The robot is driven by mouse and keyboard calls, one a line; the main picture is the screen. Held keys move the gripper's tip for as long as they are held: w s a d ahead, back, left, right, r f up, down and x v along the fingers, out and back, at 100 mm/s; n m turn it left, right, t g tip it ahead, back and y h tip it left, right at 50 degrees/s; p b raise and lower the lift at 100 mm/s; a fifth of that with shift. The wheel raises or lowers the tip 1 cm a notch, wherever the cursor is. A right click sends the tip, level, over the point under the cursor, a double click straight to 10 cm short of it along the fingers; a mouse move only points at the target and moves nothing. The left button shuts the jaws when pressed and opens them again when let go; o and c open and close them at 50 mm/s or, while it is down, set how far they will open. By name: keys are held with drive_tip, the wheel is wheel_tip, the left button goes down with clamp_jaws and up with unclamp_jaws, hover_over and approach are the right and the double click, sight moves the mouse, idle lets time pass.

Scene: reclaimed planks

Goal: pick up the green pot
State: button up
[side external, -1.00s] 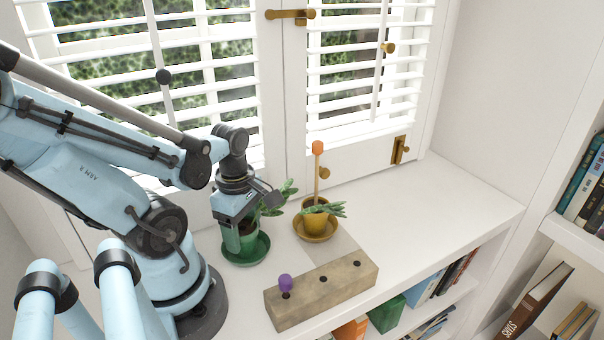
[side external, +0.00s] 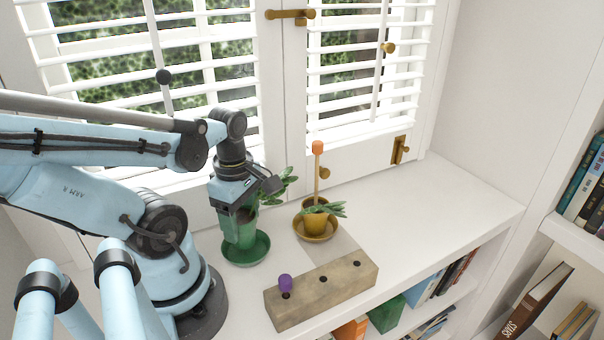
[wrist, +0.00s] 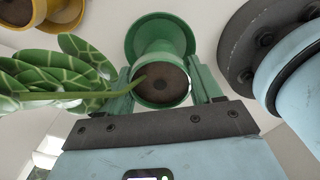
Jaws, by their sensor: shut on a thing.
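The green pot (side external: 240,235) is upright between the fingers of my gripper (side external: 236,211) in the side view, its base just above or inside the green saucer (side external: 262,252). In the wrist view the pot (wrist: 160,62) shows its dark soil between the two fingers (wrist: 163,90), with the saucer (wrist: 133,38) behind it. A leafy plant (side external: 280,186) sticks out of it to the right in the side view. My gripper is shut on the pot. Part of its rim is hidden by the gripper.
A mustard pot (side external: 316,222) with an orange-tipped stake (side external: 318,148) stands close to the right on its own saucer. A wooden block (side external: 335,292) with holes and a purple knob (side external: 285,282) lies in front. The shelf's right side is clear.

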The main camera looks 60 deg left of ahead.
wheel_tip(320, 180, up, 10)
idle(1.0)
drive_tip(key=shift+r, duration=0.15)
drive_tip(key=f+m, duration=0.2)
drive_tip(key=f, duration=0.2)
drive_tip(key=f+m, duration=0.2)
drive_tip(key=f, duration=0.2)
drive_tip(key=shift+w, duration=0.2)
drive_tip(key=shift+s+f+m, duration=0.1)
drive_tip(key=shift+f+m, duration=0.3)
drive_tip(key=shift+f, duration=0.2)
drive_tip(key=shift+d+f, duration=0.1)
drive_tip(key=shift+f, duration=1.5)
